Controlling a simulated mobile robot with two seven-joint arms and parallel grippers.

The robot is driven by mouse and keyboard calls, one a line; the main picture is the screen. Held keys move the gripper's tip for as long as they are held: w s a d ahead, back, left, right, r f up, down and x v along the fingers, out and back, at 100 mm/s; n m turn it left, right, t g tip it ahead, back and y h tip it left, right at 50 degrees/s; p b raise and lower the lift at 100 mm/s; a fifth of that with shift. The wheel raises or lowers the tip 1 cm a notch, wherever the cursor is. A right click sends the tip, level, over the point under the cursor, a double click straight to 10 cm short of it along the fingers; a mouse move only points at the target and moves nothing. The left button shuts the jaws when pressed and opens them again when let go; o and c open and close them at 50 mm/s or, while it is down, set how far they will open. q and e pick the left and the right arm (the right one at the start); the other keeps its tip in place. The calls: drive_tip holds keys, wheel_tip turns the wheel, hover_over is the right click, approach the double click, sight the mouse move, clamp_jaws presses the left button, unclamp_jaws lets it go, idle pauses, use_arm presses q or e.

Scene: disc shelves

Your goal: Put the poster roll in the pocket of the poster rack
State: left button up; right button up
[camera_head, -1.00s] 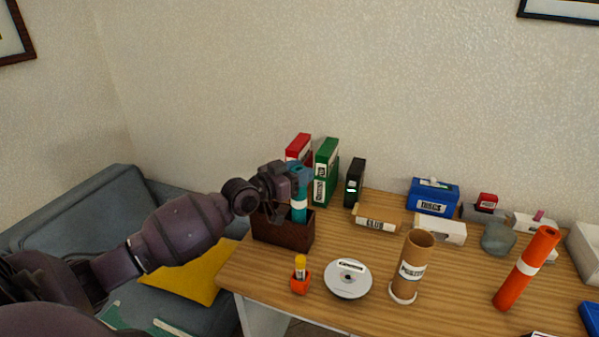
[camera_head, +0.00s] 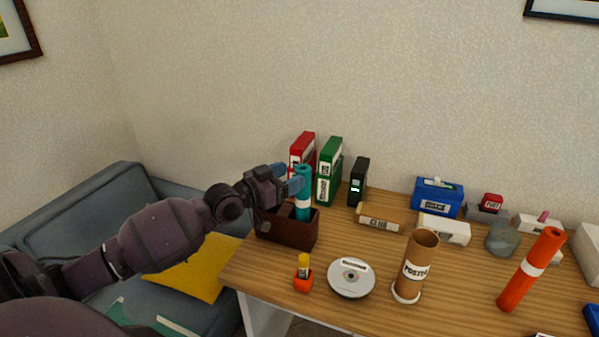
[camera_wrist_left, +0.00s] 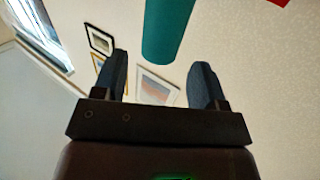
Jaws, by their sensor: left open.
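The teal poster roll (camera_head: 303,182) with a white band stands nearly upright in the brown poster rack (camera_head: 286,232) at the table's left end. Its lower end is hidden inside the rack, on the right side. My left gripper (camera_head: 290,177) is open and empty, just left of the roll's upper part, with its blue fingers pointing at it. In the left wrist view the roll (camera_wrist_left: 168,28) shows beyond the open fingers, at the top of the picture. My right gripper is not in view.
Red (camera_head: 301,150) and green (camera_head: 329,172) binders stand behind the rack. A blue box (camera_head: 438,197) is at the back.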

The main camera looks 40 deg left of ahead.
use_arm(q)
drive_tip(key=v, duration=0.7)
drive_tip(key=s+d+f+y, duration=0.1)
drive_tip(key=s+d+f, duration=0.1)
drive_tip(key=f, duration=0.3)
drive_tip(key=s+d+f+n+g+y, duration=0.1)
drive_tip(key=s+f, duration=0.3)
drive_tip(key=f, duration=0.2)
drive_tip(key=s+d+f+g+y, duration=0.1)
drive_tip(key=s+d+f, duration=0.1)
drive_tip(key=f, duration=0.3)
drive_tip(key=shift+s+d+f+n, duration=0.3)
drive_tip(key=shift+s+d+f, duration=0.05)
drive_tip(key=shift+s+f, duration=0.05)
drive_tip(key=s+d+f+n+g+y, duration=0.1)
drive_tip(key=s+d+f+g+y, duration=0.1)
drive_tip(key=s+d+f, duration=0.6)
wheel_tip(320, 180, down, 3)
drive_tip(key=shift+s+r+g+y, duration=0.2)
drive_tip(key=shift+s+g+y, duration=0.2)
drive_tip(key=shift+s+g, duration=0.45)
drive_tip(key=shift+d, duration=0.15)
